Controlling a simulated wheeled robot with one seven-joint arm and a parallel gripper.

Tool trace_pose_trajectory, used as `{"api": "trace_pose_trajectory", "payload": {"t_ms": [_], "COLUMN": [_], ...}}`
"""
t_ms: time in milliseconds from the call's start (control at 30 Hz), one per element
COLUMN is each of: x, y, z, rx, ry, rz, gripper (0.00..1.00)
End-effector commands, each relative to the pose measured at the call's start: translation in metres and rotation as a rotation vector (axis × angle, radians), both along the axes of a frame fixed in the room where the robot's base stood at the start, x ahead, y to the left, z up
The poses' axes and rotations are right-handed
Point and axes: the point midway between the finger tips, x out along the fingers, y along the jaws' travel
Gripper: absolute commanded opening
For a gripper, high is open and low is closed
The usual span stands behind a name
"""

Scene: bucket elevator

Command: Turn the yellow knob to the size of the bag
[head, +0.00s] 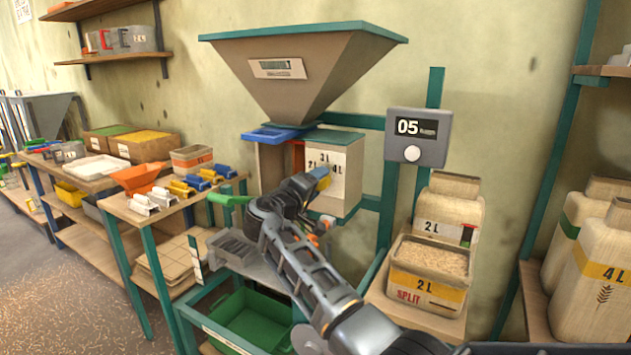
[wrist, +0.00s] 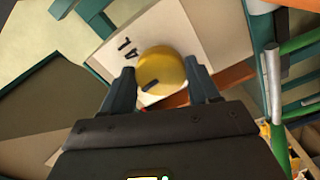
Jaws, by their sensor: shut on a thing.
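The yellow knob (wrist: 162,68) sits on a pale dial plate (wrist: 190,25) in the wrist view, between my two fingers. A dark pointer mark on it lies toward the lower left. My gripper (wrist: 163,84) is shut on the knob.
The large hopper (head: 305,70) is above the box. A grey display (head: 418,137) reads 05. A green lever (head: 230,199) sticks out left of the box. A green crate (head: 255,318) is below.

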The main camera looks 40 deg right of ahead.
Motion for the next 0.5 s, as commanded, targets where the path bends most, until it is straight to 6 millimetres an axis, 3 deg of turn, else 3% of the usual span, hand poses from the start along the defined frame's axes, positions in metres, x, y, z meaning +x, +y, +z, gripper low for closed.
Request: {"api": "trace_pose_trajectory", "payload": {"t_ms": [500], "x": [0.0002], "y": [0.0011], "z": [0.0035], "rx": [-0.168], "ry": [0.465], "rz": [0.004], "gripper": [0.3]}}
